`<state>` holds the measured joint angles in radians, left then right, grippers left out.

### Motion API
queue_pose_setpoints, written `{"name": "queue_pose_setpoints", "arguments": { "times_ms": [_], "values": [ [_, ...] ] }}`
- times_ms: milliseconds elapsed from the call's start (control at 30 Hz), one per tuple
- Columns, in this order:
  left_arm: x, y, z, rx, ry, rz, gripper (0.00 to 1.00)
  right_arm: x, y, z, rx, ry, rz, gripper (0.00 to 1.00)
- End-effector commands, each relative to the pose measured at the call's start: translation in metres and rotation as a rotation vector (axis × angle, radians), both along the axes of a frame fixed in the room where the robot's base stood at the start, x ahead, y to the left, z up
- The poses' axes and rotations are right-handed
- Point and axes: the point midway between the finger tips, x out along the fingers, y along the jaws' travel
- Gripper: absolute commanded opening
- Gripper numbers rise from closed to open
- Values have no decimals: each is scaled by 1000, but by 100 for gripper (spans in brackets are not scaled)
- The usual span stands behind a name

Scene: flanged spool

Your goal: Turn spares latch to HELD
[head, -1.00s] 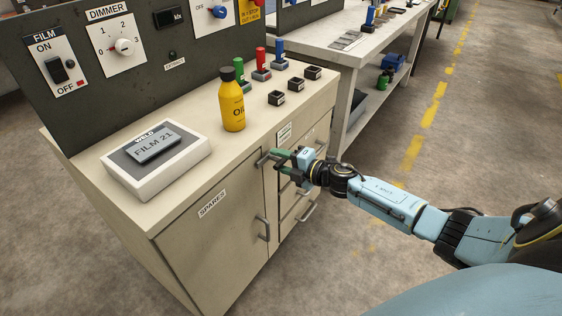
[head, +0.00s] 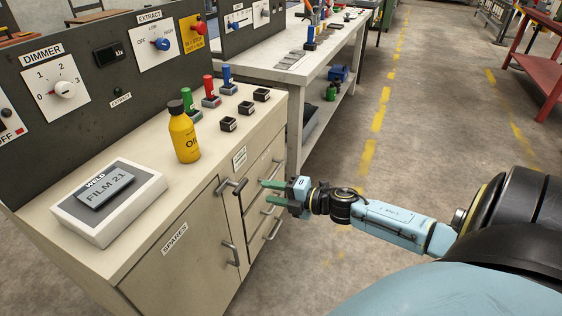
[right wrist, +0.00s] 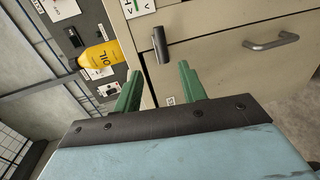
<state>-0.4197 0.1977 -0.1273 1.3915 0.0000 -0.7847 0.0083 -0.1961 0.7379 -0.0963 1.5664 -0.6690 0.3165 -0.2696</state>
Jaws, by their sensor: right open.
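The spares latch (head: 233,187) is a dark bar-like handle at the top right of the SPARES door (head: 170,262), below a small label plate (head: 239,158). The latch also shows in the right wrist view (right wrist: 161,45), just beyond and between the fingertips. My right gripper (head: 266,191) has green fingers, open and empty, pointing at the cabinet front. It is a little right of the latch in the head view, with a visible gap and no contact. The label's words are too small or cut off to read. My left gripper is out of view.
The door's pull handle (head: 230,254) is below the latch, with drawer handles (head: 271,229) to its right. On the cabinet top stand a yellow oil bottle (head: 184,137), a FILM 21 box (head: 137,212) and several small black holders.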

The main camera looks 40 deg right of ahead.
Motion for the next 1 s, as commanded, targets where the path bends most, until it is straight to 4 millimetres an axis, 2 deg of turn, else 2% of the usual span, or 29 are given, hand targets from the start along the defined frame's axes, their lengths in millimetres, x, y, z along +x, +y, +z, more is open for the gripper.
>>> {"name": "queue_pose_setpoints", "arguments": {
  "times_ms": [100, 233, 1000],
  "values": [
    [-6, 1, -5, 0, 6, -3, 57, -13, -5, 2, 0, 2, 0, 41],
    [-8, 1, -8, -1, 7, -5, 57, -19, -8, 4, 0, 0, -1, 41],
    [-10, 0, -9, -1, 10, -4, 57, -21, -9, 4, 0, 1, 0, 41]
  ]
}}
